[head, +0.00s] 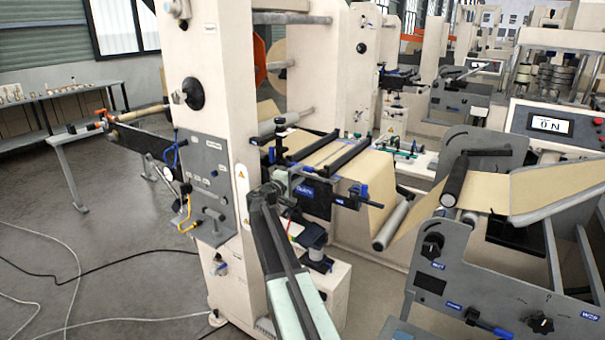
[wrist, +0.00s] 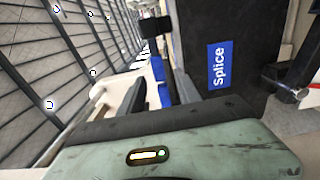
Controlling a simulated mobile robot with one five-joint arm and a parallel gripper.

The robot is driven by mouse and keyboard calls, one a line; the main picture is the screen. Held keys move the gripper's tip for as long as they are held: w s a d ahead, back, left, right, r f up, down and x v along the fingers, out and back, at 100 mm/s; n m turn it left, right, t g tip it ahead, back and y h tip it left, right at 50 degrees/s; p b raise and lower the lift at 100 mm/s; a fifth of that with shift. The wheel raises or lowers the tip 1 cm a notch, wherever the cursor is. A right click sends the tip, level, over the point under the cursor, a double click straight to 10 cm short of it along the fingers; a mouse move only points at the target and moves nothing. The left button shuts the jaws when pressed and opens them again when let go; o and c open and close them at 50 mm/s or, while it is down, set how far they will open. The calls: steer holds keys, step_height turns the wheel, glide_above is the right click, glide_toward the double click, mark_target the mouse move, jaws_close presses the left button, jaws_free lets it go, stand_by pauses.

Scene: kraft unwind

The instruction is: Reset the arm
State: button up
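My arm rises from the bottom middle of the head view. Its end, my gripper (head: 283,187), is up at the front of the splice unit, close to the blue Splice label (head: 305,191). Its fingers are small and mixed with the machine parts behind them, so I cannot see whether they touch anything. In the wrist view the pale green wrist casing fills the bottom. Beyond it are the dark panel with the Splice label (wrist: 219,65) and a black knob (wrist: 157,27).
The tall cream machine column (head: 213,120) stands just left of my arm. Brown kraft web (head: 365,175) runs over the splice unit to the right. A grey side plate (head: 490,290) with knobs is at lower right. Cables (head: 75,275) lie on open floor at left.

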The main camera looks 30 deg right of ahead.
steer(key=a+f+t+y, duration=0.1)
steer(key=a+f+y, duration=0.1)
steer(key=a, duration=0.9)
steer(key=s+a+f+m+g+y, duration=0.2)
steer(key=s+a+f+g+y, duration=0.2)
steer(key=s+a, duration=1.1)
steer(key=s+a+f+m+g+y, duration=0.2)
steer(key=s+a+f+g+y, duration=0.2)
steer(key=s+a+f+y, duration=0.6)
steer(key=s+a+f, duration=0.5)
steer(key=a+f, duration=0.2)
steer(key=shift+f+m+y, duration=0.15)
steer(key=shift+m+y, duration=0.15)
steer(key=shift+m, duration=0.1)
